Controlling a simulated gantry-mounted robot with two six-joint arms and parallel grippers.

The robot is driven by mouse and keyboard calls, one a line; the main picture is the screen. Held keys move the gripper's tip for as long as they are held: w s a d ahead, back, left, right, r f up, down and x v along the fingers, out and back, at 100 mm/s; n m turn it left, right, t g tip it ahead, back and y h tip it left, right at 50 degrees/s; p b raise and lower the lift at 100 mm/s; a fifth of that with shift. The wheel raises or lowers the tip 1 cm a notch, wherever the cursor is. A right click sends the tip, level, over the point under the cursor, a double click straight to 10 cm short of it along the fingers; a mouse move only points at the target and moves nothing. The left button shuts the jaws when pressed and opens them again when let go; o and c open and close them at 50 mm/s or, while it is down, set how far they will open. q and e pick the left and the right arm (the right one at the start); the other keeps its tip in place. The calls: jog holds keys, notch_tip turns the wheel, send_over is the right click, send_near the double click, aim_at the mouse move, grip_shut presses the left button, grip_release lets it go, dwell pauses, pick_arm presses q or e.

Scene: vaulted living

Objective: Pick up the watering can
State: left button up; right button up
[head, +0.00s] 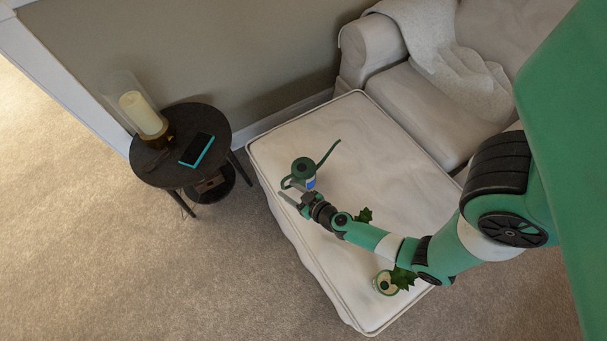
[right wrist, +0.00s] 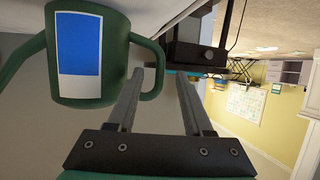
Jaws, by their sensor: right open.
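The dark green watering can (head: 304,168) stands on the white ottoman (head: 375,150), its spout toward the upper right and its handle toward the lower left. A blue and white label shows on its body. In the right wrist view the can (right wrist: 108,22) fills the upper left, with its loop handle (right wrist: 158,62) on the right side. My right gripper (head: 293,199) is open at the handle side of the can. In the right wrist view the outer part of the handle appears between the two fingers (right wrist: 158,75); contact cannot be told. My left gripper is not in view.
Leafy plants (head: 364,215) (head: 403,278) and a round pale container (head: 385,283) are on the ottoman near my right arm. A dark round side table (head: 212,122) at left holds a candle (head: 141,112) and a phone (head: 196,149). A sofa (head: 415,95) stands behind.

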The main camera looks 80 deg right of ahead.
aim_at(284, 187)
jog(key=b+x, duration=0.1)
jog(key=x, duration=0.3)
jog(key=shift+w+r, duration=0.1)
jog(key=shift+c, duration=0.6)
grip_shut()
dwell(0.6)
